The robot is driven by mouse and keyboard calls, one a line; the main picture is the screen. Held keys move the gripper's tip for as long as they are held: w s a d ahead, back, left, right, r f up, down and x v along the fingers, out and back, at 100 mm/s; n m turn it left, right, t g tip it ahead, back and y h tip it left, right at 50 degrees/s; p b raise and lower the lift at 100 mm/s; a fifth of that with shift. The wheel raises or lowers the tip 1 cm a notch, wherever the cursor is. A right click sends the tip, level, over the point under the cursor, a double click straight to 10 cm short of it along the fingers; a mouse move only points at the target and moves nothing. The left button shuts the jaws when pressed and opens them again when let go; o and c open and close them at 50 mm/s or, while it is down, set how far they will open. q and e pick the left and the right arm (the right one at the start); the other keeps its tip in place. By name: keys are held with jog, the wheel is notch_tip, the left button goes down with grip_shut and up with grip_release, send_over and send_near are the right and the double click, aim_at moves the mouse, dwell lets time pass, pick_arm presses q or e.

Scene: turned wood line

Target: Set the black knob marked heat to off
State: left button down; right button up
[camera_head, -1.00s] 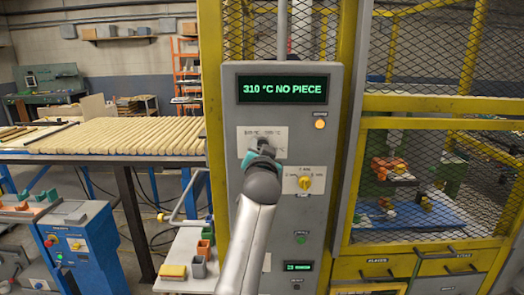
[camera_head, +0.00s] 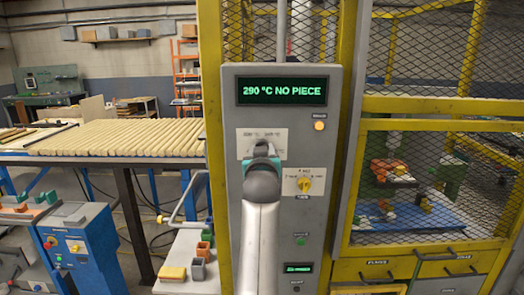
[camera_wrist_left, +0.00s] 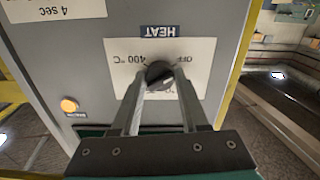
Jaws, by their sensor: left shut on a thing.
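The black heat knob (camera_wrist_left: 159,74) sits on a white label plate marked with "400 °C" and "OFF" in the left wrist view, with a blue "HEAT" tag (camera_wrist_left: 159,31) beside it. My left gripper (camera_wrist_left: 160,85) is shut on the knob, one finger on each side. The knob's exact pointer setting is hard to read. In the head view my left arm and gripper (camera_head: 262,160) cover the knob on the grey control panel (camera_head: 228,215). The display (camera_head: 283,91) reads "290 °C NO PIECE". My right gripper is not in view.
A yellow knob (camera_head: 304,184) on its own label plate sits just right of my left wrist. An amber lamp (camera_head: 320,125) is above it and a green button (camera_head: 301,239) below. Yellow mesh guarding (camera_head: 440,160) stands to the right. A table of wooden rods (camera_head: 115,138) is at left.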

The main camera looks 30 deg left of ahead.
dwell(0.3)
pick_arm(q)
jog(key=shift+c, duration=2.1)
grip_release()
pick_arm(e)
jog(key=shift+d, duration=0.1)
